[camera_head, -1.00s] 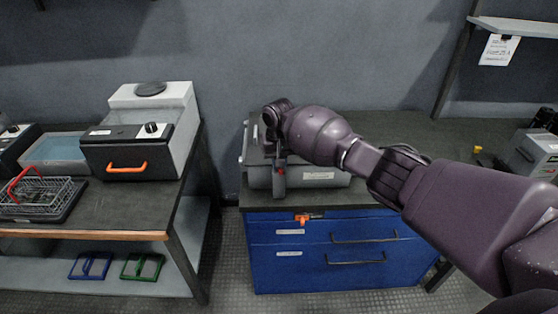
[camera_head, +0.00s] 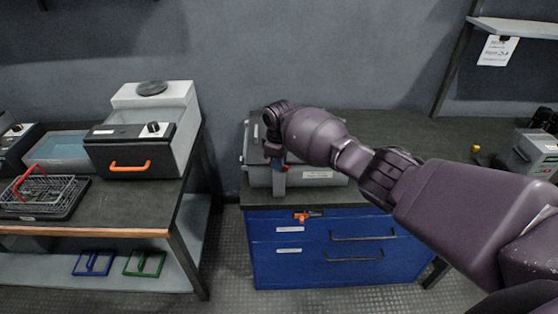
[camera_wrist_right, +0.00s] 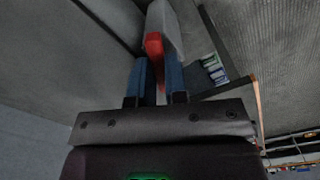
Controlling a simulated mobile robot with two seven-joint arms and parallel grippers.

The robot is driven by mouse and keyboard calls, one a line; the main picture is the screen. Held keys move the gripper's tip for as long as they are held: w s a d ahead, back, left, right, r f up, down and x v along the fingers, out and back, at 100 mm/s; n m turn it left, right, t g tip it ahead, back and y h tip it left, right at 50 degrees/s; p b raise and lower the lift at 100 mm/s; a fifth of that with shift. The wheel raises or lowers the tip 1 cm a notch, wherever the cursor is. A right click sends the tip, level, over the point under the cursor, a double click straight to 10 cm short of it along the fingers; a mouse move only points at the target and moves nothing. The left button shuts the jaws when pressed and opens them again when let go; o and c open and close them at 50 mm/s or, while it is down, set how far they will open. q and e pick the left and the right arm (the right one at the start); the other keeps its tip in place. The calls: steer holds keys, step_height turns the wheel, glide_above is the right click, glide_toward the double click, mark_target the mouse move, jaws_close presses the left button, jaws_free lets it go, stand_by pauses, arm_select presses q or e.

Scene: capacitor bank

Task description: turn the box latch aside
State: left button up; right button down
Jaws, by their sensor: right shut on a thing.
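The grey box (camera_head: 318,178) sits on the dark bench top above the blue drawers. My right gripper (camera_head: 279,168) is at the left part of its front, and the wrist hides part of the box and lid. In the right wrist view, the two blue fingers of my right gripper (camera_wrist_right: 157,78) are shut on a red latch (camera_wrist_right: 154,48). The grey box edge (camera_wrist_right: 166,20) is just beyond it. The latch's exact angle is hard to tell. My left gripper is not in view.
The blue drawer cabinet (camera_head: 318,262) is below, with an orange item (camera_head: 306,216) at its top edge. At left, a bench holds a grey device with an orange handle (camera_head: 130,166) and a wire basket (camera_head: 45,190). The bench top right of my arm is mostly clear.

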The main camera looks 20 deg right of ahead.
steer(key=shift+r+n, duration=0.1)
steer(key=shift+n, duration=1.8)
steer(key=c, duration=1.1)
jaws_free()
steer(key=shift+c, duration=0.2)
step_height(320, 180, up, 11)
steer(key=p, duration=0.1)
